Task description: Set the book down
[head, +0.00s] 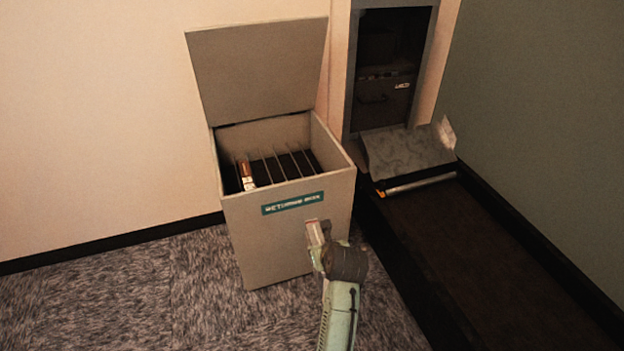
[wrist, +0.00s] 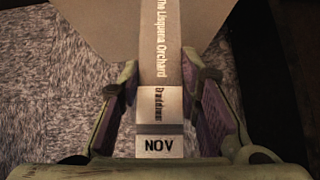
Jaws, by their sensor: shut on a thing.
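A book (wrist: 160,75) with a grey-brown spine reading "The Lisquena Orchard" is between the fingers of my gripper (wrist: 163,112) in the wrist view. A white label marked "NOV" is at the spine's near end. In the head view my gripper (head: 318,245) is in front of the returns box (head: 290,235), with the book's pale and reddish end (head: 315,232) showing at its tip. The box's lid (head: 258,72) stands open. Thin dividers split its inside into slots, and a brown and white book (head: 247,175) stands in a left slot.
A dark conveyor belt (head: 475,255) runs along the right, below a wall hatch (head: 392,70) with a grey flap (head: 408,152). Grey carpet (head: 130,290) lies open to the left of the box. Several slots right of the standing book look empty.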

